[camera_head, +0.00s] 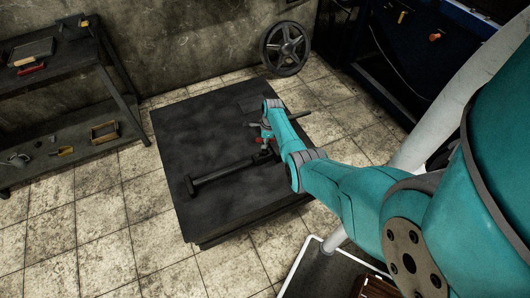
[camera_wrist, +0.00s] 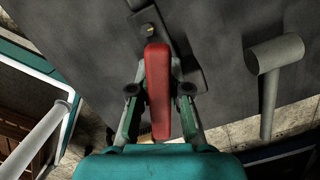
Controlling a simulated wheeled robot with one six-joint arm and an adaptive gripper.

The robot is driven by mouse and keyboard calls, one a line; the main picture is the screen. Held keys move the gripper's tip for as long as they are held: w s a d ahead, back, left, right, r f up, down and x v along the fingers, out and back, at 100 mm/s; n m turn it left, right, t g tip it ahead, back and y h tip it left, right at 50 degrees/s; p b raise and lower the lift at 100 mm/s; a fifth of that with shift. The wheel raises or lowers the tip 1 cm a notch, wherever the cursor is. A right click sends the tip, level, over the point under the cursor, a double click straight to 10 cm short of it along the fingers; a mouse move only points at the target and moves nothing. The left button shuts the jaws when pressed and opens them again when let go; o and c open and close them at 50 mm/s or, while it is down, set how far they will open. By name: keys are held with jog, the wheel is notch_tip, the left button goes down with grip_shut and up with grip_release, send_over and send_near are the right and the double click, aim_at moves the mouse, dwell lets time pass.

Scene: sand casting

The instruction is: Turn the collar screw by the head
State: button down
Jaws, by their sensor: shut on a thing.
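My gripper (camera_wrist: 160,84) is shut on a long red part (camera_wrist: 158,60), one finger along each side of it. The far end of the red part lies over a dark grey metal piece (camera_wrist: 184,72) with a small yellow spot near it. I cannot tell the collar screw apart from this piece; its head may be the red part or be hidden. In the head view my gripper (camera_head: 266,134) is low over the dark table (camera_head: 200,125), and small red bits show by it, partly covered by my arm.
A dark T-shaped mallet (camera_head: 225,170) lies on the table, and also shows in the wrist view (camera_wrist: 270,90). A shelf (camera_head: 60,85) with tools stands left. A spoked wheel (camera_head: 285,48) leans at the wall.

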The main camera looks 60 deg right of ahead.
jog(key=shift+r, duration=0.1)
jog(key=shift+r, duration=2.4)
jog(key=w+a+r+n+g, duration=0.1)
jog(key=w+a+n, duration=0.3)
jog(key=a+n, duration=0.55)
jog(key=w+a+r+n+g, duration=0.1)
jog(key=w+a+n, duration=0.3)
jog(key=a, duration=1.1)
jog(key=s+a+r+n, duration=0.1)
jog(key=s+a+n, duration=0.1)
jog(key=a+n, duration=0.6)
jog(key=s+a+r+n+g+h, duration=0.1)
jog(key=s+a+n, duration=0.2)
jog(key=a+n, duration=0.4)
jog(key=a, duration=0.6)
jog(key=shift+r+n, duration=0.35)
